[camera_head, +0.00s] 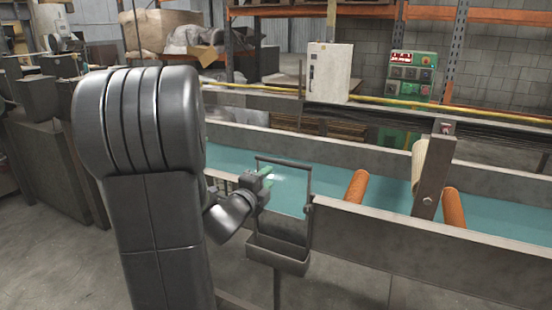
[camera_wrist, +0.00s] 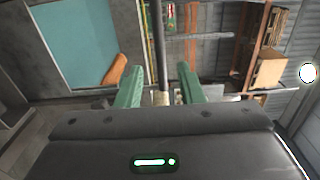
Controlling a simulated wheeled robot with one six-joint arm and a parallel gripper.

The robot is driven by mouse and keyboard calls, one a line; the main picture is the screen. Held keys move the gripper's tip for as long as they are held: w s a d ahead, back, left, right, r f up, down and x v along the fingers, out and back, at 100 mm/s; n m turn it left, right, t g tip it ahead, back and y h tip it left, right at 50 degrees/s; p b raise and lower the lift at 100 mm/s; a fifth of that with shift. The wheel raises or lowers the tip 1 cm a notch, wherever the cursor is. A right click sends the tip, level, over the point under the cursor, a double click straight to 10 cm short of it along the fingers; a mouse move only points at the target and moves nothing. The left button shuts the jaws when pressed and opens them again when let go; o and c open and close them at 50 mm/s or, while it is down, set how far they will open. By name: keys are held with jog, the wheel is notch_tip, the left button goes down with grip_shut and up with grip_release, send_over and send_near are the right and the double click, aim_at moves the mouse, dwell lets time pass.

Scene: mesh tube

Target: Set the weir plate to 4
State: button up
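A dark upright frame with a thin top bar (camera_head: 284,162) stands at the near side of the trough; I take it for the weir plate's handle, but cannot tell for sure. My gripper (camera_head: 265,174) is at the frame's left side, its green fingers pointing toward the trough. In the wrist view my gripper (camera_wrist: 159,70) has its two green fingers well apart. A dark bar (camera_wrist: 158,35) with a pale end runs between them, with gaps on both sides. The scale numbers and the plate's setting cannot be read.
The long trough has a teal floor (camera_head: 370,188) and grey side walls. Orange rollers (camera_head: 356,186) and a steel post (camera_head: 434,172) stand to the right. A grey open box (camera_head: 278,258) hangs below the frame. A green control panel (camera_head: 411,75) and white cabinet (camera_head: 329,72) stand behind.

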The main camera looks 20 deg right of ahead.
aim_at(282, 164)
jog(key=p+x, duration=0.1)
jog(key=x, duration=1)
jog(key=shift+w+d, duration=0.3)
jog(key=shift+c, duration=0.2)
grip_shut()
